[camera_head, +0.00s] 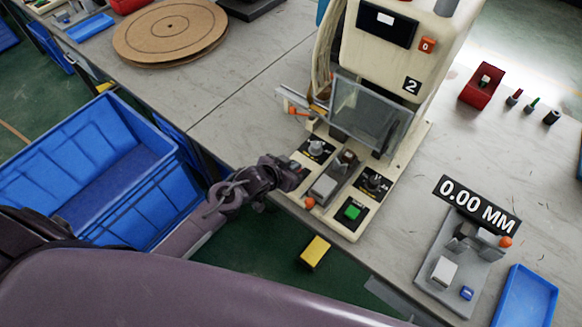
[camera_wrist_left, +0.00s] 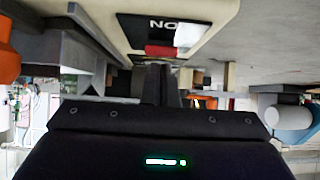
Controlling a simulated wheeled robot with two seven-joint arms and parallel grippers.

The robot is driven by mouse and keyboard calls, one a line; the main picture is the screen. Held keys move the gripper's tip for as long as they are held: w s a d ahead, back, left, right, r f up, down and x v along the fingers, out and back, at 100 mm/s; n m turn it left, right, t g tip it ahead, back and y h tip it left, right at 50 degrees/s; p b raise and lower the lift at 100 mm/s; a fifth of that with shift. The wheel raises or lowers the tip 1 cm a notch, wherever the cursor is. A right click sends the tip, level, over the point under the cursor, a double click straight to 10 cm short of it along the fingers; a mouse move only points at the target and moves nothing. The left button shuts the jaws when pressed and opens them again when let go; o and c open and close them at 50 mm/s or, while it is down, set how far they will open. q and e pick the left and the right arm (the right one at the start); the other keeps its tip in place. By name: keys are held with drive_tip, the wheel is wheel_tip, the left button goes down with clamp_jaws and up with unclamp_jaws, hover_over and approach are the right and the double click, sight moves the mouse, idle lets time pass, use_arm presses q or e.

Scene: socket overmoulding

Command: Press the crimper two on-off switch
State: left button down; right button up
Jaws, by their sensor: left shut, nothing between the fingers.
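The crimper marked "2" (camera_head: 411,85) stands on the grey table with its cream base toward me. An orange switch marked "0" (camera_head: 427,45) is on its upper body. A green button (camera_head: 351,211) is on the base's front corner. My left gripper (camera_head: 296,172) is at the base's left edge, beside a knob on a black plate (camera_head: 316,148); I cannot tell whether it touches. In the left wrist view its fingers (camera_wrist_left: 162,84) are together and empty, below an upside-down "ON" label (camera_wrist_left: 178,26) and a dark red part (camera_wrist_left: 160,50). My right gripper is not in view.
A clear guard (camera_head: 368,112) hangs over the base. A gauge reading "0.00 MM" (camera_head: 478,204) and a blue tray (camera_head: 526,298) are at the right. A blue crate (camera_head: 40,160) is at the left. A yellow block (camera_head: 315,251) shows beyond the table's front edge.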

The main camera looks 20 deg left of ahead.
use_arm(q)
drive_tip(key=shift+w+d+r, duration=0.1)
drive_tip(key=shift+w, duration=0.15)
drive_tip(key=shift+w+r+p, duration=0.1)
drive_tip(key=shift+r+p, duration=0.5)
drive_tip(key=r+p, duration=0.3)
drive_tip(key=shift+w+d+r, duration=0.1)
drive_tip(key=shift+w+r, duration=0.2)
drive_tip(key=shift+r, duration=0.1)
drive_tip(key=shift+s+r+b, duration=0.3)
drive_tip(key=shift+s+b, duration=0.05)
drive_tip(key=shift+s, duration=0.25)
drive_tip(key=s+a+r, duration=0.1)
drive_tip(key=s+r, duration=0.3)
drive_tip(key=r, duration=0.2)
drive_tip(key=shift+a+r+b, duration=0.4)
